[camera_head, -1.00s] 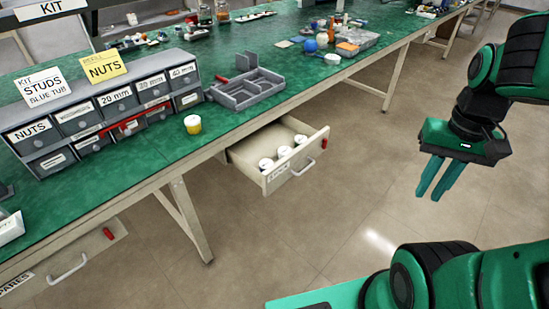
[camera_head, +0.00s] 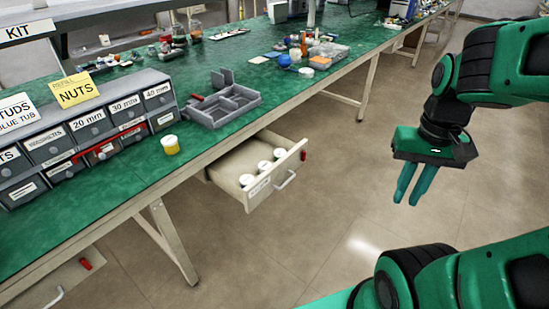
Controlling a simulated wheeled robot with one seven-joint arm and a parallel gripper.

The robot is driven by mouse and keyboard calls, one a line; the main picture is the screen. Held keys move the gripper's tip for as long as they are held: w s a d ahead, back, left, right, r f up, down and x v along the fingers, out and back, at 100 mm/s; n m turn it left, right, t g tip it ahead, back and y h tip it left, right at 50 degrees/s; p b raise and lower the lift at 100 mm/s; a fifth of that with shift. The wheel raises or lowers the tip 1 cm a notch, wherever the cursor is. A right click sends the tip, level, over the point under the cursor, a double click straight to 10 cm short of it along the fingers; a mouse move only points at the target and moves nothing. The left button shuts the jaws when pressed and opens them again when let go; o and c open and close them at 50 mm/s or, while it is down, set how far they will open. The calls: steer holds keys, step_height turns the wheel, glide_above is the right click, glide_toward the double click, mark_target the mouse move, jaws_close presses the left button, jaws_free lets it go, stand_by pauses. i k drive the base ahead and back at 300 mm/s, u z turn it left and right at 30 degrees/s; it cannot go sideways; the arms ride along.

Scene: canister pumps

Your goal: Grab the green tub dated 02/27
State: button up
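Three tubs with white lids stand in the open drawer: a front one (camera_head: 246,180), a middle one (camera_head: 264,166) and a back one (camera_head: 279,153). Their sides are mostly hidden, and I cannot make out their colours or any date. A yellow tub with a pale lid (camera_head: 170,145) stands on the bench, in front of the small drawer cabinet. I see no tub that is clearly green. My gripper (camera_head: 407,197) hangs over the floor, right of the drawer and apart from it. Its two fingers point down, a little apart, with nothing between them.
The open drawer (camera_head: 262,199) juts out from under the green bench (camera_head: 200,170). A grey divided tray (camera_head: 222,108) lies on the bench above it. A labelled drawer cabinet (camera_head: 88,121) stands at left, with a yellow "NUTS" card (camera_head: 76,89). The floor (camera_head: 335,180) between drawer and gripper is clear.

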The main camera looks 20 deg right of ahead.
mark_target(279, 153)
steer(key=z, duration=0.25)
steer(key=i, duration=0.95)
steer(key=u, duration=0.1)
